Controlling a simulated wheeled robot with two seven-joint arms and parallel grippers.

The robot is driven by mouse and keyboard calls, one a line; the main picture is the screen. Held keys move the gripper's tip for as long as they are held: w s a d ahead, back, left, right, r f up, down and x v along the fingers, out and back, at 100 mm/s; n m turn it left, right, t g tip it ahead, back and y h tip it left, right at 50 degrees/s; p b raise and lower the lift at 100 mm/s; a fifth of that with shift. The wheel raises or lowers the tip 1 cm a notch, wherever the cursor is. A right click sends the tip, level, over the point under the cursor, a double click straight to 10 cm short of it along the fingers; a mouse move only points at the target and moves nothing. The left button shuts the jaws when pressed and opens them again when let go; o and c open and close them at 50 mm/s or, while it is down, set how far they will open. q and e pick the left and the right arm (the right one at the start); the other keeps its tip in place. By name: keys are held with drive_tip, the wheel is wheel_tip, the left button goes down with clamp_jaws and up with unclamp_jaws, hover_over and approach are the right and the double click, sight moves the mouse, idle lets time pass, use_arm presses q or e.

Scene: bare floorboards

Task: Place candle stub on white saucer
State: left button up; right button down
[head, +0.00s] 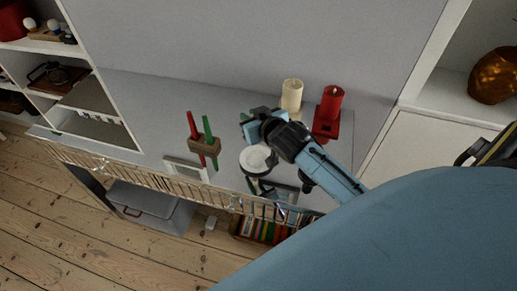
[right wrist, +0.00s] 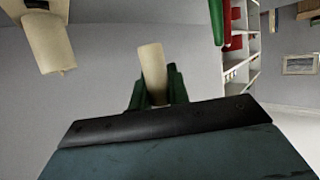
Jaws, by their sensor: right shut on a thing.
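My right gripper (head: 248,119) reaches in from the right over the grey shelf top. In the right wrist view, its green fingers (right wrist: 157,93) are shut on a short cream candle stub (right wrist: 152,70), which sticks out beyond the fingertips. I cannot make out the stub in the head view. The gripper and stub are apart from the saucer. My left gripper is not in view.
A cream candle (head: 291,95) and a red candle (head: 331,102) on a red holder stand behind the wrist. A wooden holder (head: 204,146) with red and green candles stands left of the saucer. A small frame (head: 186,169) lies near the front rail (head: 150,165). The shelf's left part is clear.

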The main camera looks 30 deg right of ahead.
wheel_tip(320, 180, down, 2)
drive_tip(key=d, duration=0.2)
drive_tip(key=b, duration=0.1)
hover_over(257, 147)
wheel_tip(257, 147, down, 5)
drive_tip(key=shift+r, duration=0.1)
drive_tip(key=shift+f, duration=0.6)
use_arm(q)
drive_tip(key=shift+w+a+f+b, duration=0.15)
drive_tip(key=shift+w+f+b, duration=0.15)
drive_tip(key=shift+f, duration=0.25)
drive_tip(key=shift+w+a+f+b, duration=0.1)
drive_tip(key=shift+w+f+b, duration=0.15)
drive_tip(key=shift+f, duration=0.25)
use_arm(e)
drive_tip(key=shift+w+f, duration=0.1)
drive_tip(key=shift+f, duration=1.5)
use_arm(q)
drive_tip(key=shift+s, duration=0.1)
use_arm(e)
drive_tip(key=shift+f, duration=0.1)
drive_tip(key=shift+f, duration=0.15)
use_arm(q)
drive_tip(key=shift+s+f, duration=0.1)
use_arm(e)
drive_tip(key=c, duration=1.3)
unclamp_jaws()
drive_tip(key=shift+c, duration=0.2)
